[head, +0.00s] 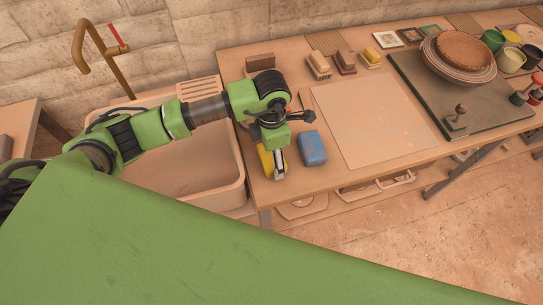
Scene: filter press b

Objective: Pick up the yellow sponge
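The yellow sponge (264,157) lies on the wooden worktop near its left front corner, beside the sink. My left gripper (279,165) reaches down over it from above, and a grey finger shows at the sponge's right side. The gripper and wrist cover part of the sponge. I cannot tell whether the fingers touch it or how far apart they are. My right gripper is not in view.
A blue block (312,148) lies close to the right of the yellow sponge. A pale flat board (375,125) lies farther right. Several brushes (345,62) stand at the back. The sink (190,165) is on the left.

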